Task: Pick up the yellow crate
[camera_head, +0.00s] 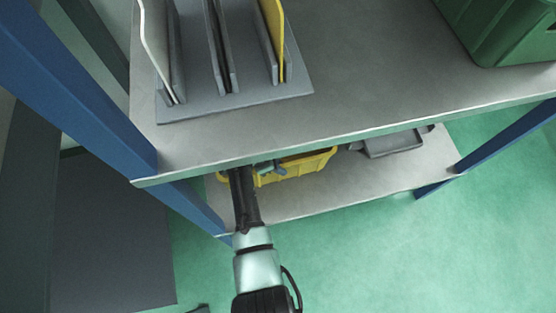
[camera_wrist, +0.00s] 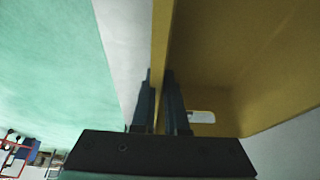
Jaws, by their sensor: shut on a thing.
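The yellow crate (camera_head: 300,168) sits on the lower shelf, partly hidden under the upper shelf's front edge. My gripper (camera_head: 238,180) reaches in under the upper shelf at the crate's left end. In the wrist view the yellow crate (camera_wrist: 225,60) fills the right side, and its wall runs between the two fingers of my gripper (camera_wrist: 160,100). The fingers are shut on that wall, one on each side. A light slot or label shows inside the crate near the right finger. In the head view the fingertips are hidden.
The upper shelf (camera_head: 380,60) overhangs the crate and holds a grey rack (camera_head: 220,100) and a green crate (camera_head: 500,30). A grey object (camera_head: 393,143) lies right of the yellow crate on the lower shelf (camera_head: 340,195). Blue posts (camera_head: 185,195) flank the shelves. Green floor is clear in front.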

